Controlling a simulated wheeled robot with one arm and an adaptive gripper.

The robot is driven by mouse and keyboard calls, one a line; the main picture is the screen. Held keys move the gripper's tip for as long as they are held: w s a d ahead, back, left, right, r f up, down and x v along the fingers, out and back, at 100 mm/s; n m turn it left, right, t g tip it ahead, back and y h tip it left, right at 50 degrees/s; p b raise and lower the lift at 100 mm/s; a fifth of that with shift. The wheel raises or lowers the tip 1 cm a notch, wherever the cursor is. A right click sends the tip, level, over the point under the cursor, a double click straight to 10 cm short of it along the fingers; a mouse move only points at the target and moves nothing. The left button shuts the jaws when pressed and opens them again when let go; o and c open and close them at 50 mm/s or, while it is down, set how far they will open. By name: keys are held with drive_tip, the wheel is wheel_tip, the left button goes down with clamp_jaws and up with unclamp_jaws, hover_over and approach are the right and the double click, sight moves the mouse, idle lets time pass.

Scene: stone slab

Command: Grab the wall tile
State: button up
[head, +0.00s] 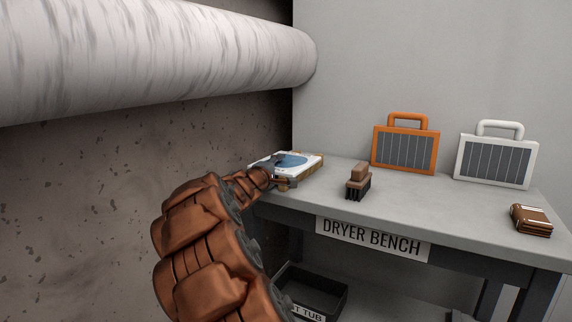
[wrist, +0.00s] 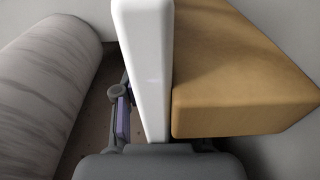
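The wall tile (head: 298,162) is a flat white slab with a blue pattern on its face. It lies on a yellow-brown block (wrist: 235,75) at the left end of the bench. In the wrist view the tile's white edge (wrist: 150,70) runs up the middle, beside the block. My gripper (head: 280,172) is at the tile's near left edge. One finger with a purple pad shows just left of the tile in the wrist view, very close to it. The other finger is mostly hidden there, so I cannot tell whether they press on the tile.
The dryer bench (head: 430,205) also holds a brown brush (head: 358,182), an orange handled case (head: 405,150), a white handled case (head: 496,160) and a brown stack (head: 531,220). A dark tub (head: 325,291) sits below. A thick pale cylinder (head: 150,55) spans the upper left.

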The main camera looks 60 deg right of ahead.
clamp_jaws()
idle(0.4)
